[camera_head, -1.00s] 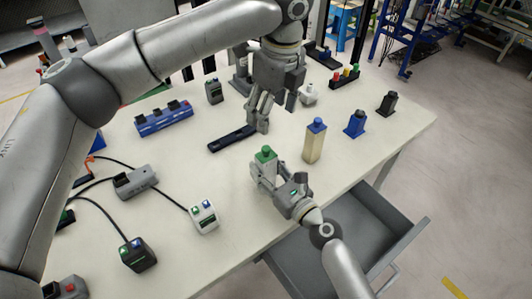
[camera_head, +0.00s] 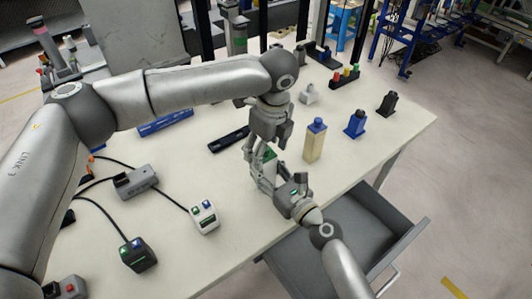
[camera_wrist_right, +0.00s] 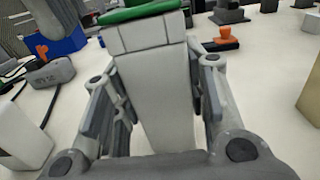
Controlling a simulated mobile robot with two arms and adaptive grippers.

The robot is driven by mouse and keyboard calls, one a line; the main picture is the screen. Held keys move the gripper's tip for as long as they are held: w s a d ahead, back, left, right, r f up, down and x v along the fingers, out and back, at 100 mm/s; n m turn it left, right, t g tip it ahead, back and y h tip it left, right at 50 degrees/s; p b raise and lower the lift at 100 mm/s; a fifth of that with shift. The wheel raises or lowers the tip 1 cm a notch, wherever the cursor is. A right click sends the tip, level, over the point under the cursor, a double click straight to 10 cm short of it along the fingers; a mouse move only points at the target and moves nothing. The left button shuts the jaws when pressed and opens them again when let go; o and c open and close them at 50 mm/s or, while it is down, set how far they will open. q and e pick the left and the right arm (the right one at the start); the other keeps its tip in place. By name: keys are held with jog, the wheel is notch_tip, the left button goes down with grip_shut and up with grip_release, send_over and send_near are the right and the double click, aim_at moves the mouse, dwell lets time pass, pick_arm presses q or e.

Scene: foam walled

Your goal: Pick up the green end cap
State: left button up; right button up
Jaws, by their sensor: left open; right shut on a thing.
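The green end cap (camera_head: 269,154) sits on top of a pale grey upright block, partly hidden by my left gripper in the head view. In the right wrist view the cap (camera_wrist_right: 138,12) shows at the top edge, above the grey block (camera_wrist_right: 155,85). My right gripper (camera_head: 265,180) is shut on this block, with a finger on either side of it. My left gripper (camera_head: 262,152) is open, pointing down, with its fingers around or just beside the cap. I cannot tell whether they touch it.
A beige block with a blue cap (camera_head: 315,142) stands just right of the grippers. A black flat bar (camera_head: 229,140) lies behind. A white box (camera_head: 205,217) and cables are at left. The drawer (camera_head: 350,235) below the table's front edge is open.

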pick_arm(q)
jog(key=c, duration=0.9)
jog(key=shift+c, duration=0.3)
notch_tip(320, 180, up, 10)
jog(key=shift+r, duration=0.1)
pick_arm(e)
jog(key=o, duration=1.1)
jog(key=shift+o, duration=0.2)
